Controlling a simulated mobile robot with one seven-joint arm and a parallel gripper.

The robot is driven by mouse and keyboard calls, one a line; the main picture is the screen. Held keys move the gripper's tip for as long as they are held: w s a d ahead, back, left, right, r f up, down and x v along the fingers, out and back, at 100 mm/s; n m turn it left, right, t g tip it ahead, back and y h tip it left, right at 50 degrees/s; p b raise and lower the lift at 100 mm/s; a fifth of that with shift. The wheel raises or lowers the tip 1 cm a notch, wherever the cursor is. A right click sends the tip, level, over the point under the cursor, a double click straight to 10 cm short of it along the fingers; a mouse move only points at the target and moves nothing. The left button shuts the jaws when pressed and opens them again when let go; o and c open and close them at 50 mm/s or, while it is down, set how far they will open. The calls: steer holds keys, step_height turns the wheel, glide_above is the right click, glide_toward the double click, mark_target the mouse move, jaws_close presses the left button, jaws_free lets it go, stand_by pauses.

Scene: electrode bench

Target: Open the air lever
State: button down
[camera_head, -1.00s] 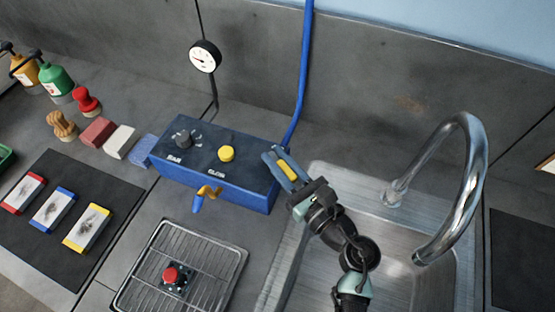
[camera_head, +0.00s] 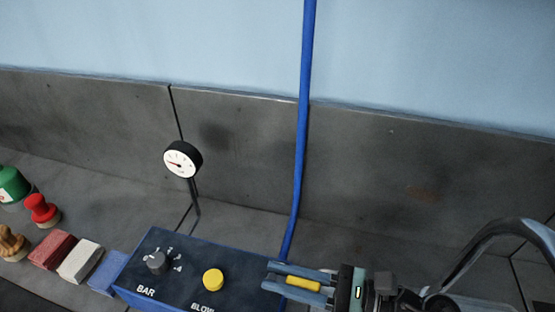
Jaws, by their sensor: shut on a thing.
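My gripper (camera_head: 270,280) comes in from the right, its two blue-grey fingers pointing left at the right end of the blue control box (camera_head: 178,250). A short yellow bar (camera_head: 303,283) lies between the fingers, in line with them. I take it for the air lever, and the gripper is shut on it. The lever's mounting is hidden. The blue hose (camera_head: 300,150) runs down the wall to just behind the fingertips. The box top carries a dark BAR knob (camera_head: 157,262) and a yellow BLOW button (camera_head: 213,280).
A round gauge (camera_head: 182,160) stands on a stem behind the box. A curved metal faucet (camera_head: 500,232) is at the right. Red (camera_head: 52,250) and white (camera_head: 80,260) blocks and a red-handled stamp (camera_head: 42,211) are at the left. The bench behind the box is mostly clear.

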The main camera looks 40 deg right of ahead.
mark_target(285, 280)
steer(key=shift+s+d, duration=0.1)
stand_by(0.6)
steer(key=c, duration=0.8)
jaws_free()
steer(key=shift+s+d, duration=0.1)
steer(key=shift+o, duration=0.2)
steer(key=shift+r, duration=0.1)
step_height(285, 280, up, 10)
steer(key=shift+f, duration=0.2)
steer(key=shift+r, duration=0.1)
